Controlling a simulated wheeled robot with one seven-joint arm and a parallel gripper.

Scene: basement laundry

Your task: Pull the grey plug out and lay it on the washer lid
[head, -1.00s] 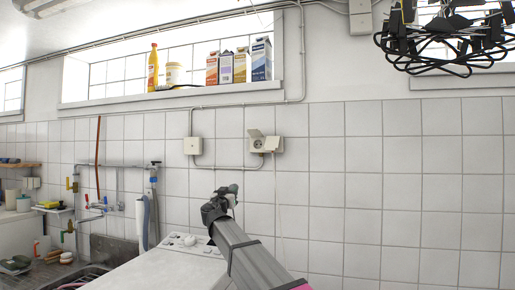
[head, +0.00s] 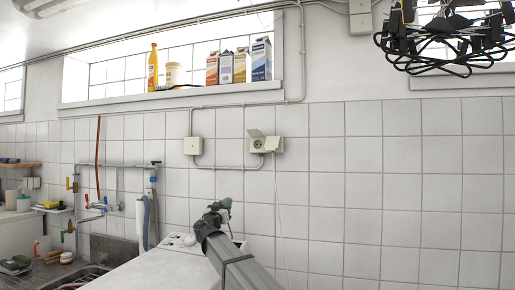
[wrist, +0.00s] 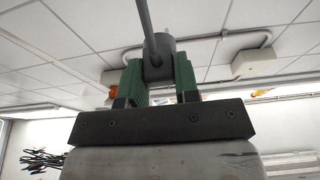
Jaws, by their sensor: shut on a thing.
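The grey plug (wrist: 160,48) is between the two green fingers of my gripper (wrist: 158,72) in the wrist view, with a grey cord running up from it. In the head view my gripper (head: 221,209) is a small dark shape in front of the tiled wall, near the back of the washer. The plug is too small there to make out clearly. The wall socket (head: 268,144) has its cover flipped up and its face bare. My gripper is below and left of it, apart from it. The white washer lid (head: 160,268) lies below and left of my gripper, partly hidden by my arm.
The washer's control panel (head: 180,240) with knobs stands behind the lid. A pale cord (head: 279,215) hangs down the wall from near the socket. A sink (head: 85,272) and pipes are at left. A black wire rack (head: 440,45) hangs at upper right.

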